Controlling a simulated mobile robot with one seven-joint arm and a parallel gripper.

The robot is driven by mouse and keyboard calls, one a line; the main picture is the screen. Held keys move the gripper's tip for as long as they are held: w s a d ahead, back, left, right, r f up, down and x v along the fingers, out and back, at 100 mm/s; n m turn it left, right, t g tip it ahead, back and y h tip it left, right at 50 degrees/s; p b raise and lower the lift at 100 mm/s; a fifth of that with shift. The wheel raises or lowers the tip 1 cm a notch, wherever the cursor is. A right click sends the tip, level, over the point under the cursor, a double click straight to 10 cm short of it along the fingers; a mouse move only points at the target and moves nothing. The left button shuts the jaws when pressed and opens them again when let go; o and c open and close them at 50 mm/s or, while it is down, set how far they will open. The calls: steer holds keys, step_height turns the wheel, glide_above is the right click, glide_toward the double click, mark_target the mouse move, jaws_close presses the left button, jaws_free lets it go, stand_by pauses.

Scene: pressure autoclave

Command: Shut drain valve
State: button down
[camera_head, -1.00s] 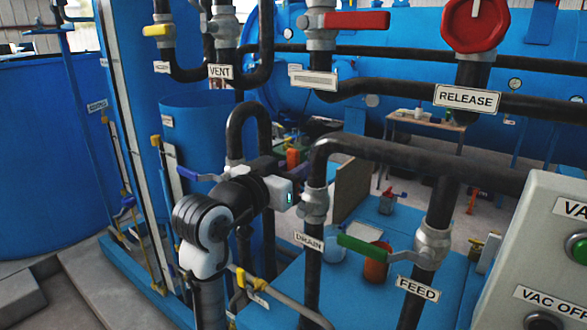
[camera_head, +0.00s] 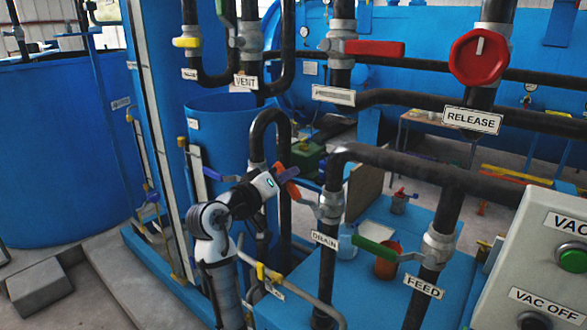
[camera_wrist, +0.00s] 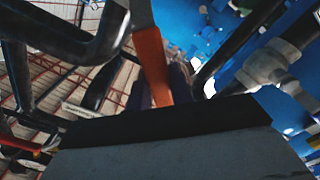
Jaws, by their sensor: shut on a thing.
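The drain valve (camera_head: 331,207) sits on a black vertical pipe, just above the DRAIN label (camera_head: 325,240). Its orange lever (camera_head: 293,191) slants up and to the left from the valve body, at an angle to the pipe. My gripper (camera_head: 287,175) has purplish fingers closed around the lever near its outer end. In the wrist view the orange lever (camera_wrist: 152,65) runs down to the fingers, and the dark gripper body hides its lower end. The exact contact is partly hidden.
The green FEED lever (camera_head: 374,249) is close by on the right. A black pipe loop (camera_head: 270,122) stands just behind my gripper. A yellow-handled valve (camera_head: 263,272) is below my arm. The control panel (camera_head: 535,260) fills the right front.

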step_height(320, 180, down, 8)
steer(key=w+a+n+p, duration=0.2)
steer(key=a+n+p, duration=0.1)
steer(key=n, duration=0.6)
steer(key=shift+f+p, duration=0.15)
steer(key=shift+p, duration=0.25)
steer(key=shift+f, duration=0.1)
steer(key=c, duration=1.2)
jaws_free()
steer(key=shift+c, duration=0.2)
steer(key=b+v, duration=0.4)
steer(key=v, duration=0.9)
steer(key=shift+s+a, duration=0.2)
steer(key=shift+s, duration=0.15)
